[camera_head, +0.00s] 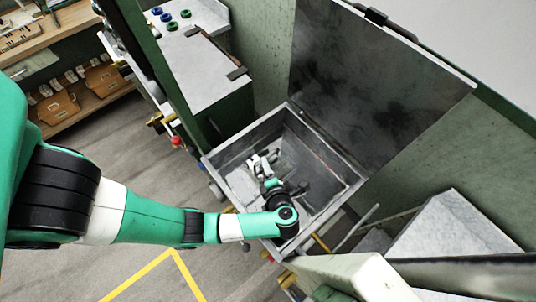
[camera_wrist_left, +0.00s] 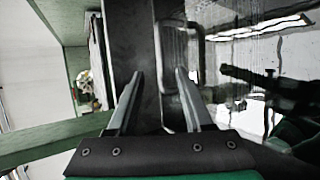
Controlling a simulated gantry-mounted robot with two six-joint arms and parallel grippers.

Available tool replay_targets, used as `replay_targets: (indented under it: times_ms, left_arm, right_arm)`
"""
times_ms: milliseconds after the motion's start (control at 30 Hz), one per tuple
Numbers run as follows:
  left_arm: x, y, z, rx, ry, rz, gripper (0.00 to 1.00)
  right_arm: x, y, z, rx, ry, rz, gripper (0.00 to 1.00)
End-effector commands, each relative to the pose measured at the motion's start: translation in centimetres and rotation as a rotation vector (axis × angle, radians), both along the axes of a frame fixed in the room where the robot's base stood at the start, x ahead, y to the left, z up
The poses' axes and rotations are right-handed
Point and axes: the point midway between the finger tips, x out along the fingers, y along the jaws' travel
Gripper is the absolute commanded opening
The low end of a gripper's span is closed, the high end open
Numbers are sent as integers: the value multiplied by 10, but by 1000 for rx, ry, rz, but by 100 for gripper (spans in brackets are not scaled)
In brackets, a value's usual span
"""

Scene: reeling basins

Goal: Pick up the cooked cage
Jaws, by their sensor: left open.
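My left arm reaches into the open metal basin (camera_head: 333,167), and my left gripper (camera_head: 262,163) is small there, low inside its walls. In the left wrist view my two fingers (camera_wrist_left: 160,88) stand apart with nothing gripped between them. A grey bent handle (camera_wrist_left: 199,55) is just beyond and to the right of the fingertips, apparently part of the cooked cage. Faint mesh-like lines lie beside it, over a shiny, reflecting surface. The cage's full outline is unclear and I cannot make it out in the head view. My right gripper is not in view.
The basin's dark lid (camera_head: 375,75) stands raised behind it. A grey counter (camera_head: 200,75) with a dark bar on top is at the upper left. Shelves with brown trays (camera_head: 58,107) stand at the far left. Bare floor with a yellow line (camera_head: 172,254) lies in front.

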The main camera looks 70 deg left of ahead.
Motion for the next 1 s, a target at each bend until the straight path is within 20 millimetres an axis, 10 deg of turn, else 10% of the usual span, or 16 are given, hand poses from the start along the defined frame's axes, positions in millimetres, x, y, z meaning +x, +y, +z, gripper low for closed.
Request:
replay_targets:
  times_ms: [700,1000]
  left_arm:
    - [10,76,-49,0,0,4,51]
    - [11,80,-49,0,-1,0,45]
  right_arm:
    - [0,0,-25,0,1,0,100]
    - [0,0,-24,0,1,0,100]
